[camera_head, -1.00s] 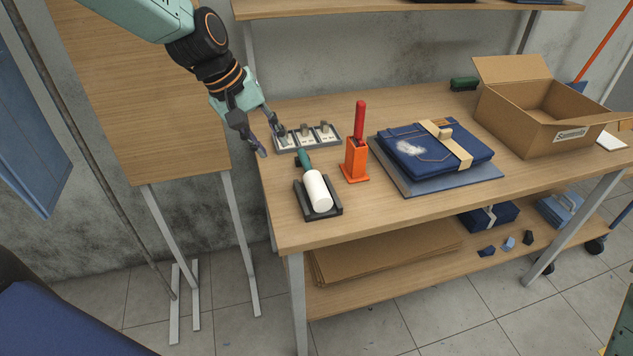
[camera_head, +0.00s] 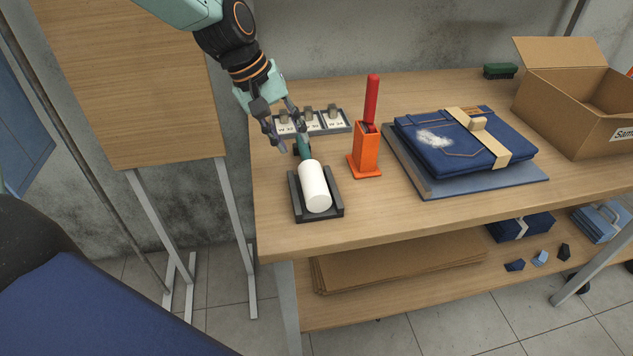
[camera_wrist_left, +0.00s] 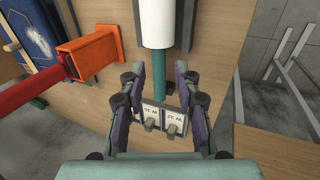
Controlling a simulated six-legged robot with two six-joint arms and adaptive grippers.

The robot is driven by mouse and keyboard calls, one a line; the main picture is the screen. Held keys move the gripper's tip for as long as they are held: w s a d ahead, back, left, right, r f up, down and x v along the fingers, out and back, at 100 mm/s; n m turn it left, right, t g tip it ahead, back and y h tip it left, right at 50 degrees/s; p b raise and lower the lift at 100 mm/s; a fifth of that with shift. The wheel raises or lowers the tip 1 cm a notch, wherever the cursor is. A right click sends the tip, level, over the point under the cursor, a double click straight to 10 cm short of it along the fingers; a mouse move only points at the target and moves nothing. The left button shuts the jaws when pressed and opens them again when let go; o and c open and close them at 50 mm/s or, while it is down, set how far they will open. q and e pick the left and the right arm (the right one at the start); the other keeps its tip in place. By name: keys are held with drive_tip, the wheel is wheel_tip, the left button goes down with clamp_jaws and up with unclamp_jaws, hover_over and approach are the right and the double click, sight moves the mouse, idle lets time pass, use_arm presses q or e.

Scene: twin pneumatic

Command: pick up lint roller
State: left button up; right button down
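The lint roller (camera_head: 315,186) has a white cylinder and a dark green handle. It lies in a dark grey cradle (camera_head: 297,211) near the table's left front edge, with its handle toward the back. My left gripper (camera_head: 284,146) is open just above the handle end. In the left wrist view, the lint roller (camera_wrist_left: 154,22) is at the top, its green handle pointing down between the spread fingers of my left gripper (camera_wrist_left: 162,78). No contact between fingers and handle is clear. My right gripper is not in view.
An orange holder (camera_head: 366,150) with a red-handled tool stands right of the roller. A tray of small labelled parts (camera_head: 341,127) lies behind the handle. Folded jeans (camera_head: 463,143) and a cardboard box (camera_head: 560,105) are farther right. The table front beside the cradle is clear.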

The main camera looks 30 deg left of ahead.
sight(304, 158)
use_arm(q)
drive_tip(key=b+x, duration=0.2)
drive_tip(key=x, duration=0.4)
drive_tip(key=shift+w+d+f, duration=0.1)
drive_tip(key=shift+w+f, duration=0.05)
drive_tip(key=shift+f, duration=0.05)
drive_tip(key=shift+w+f, duration=0.15)
drive_tip(key=shift+f, duration=0.15)
drive_tip(key=shift+r, duration=0.1)
drive_tip(key=shift+d, duration=0.1)
drive_tip(key=shift+c, duration=0.6)
clamp_jaws()
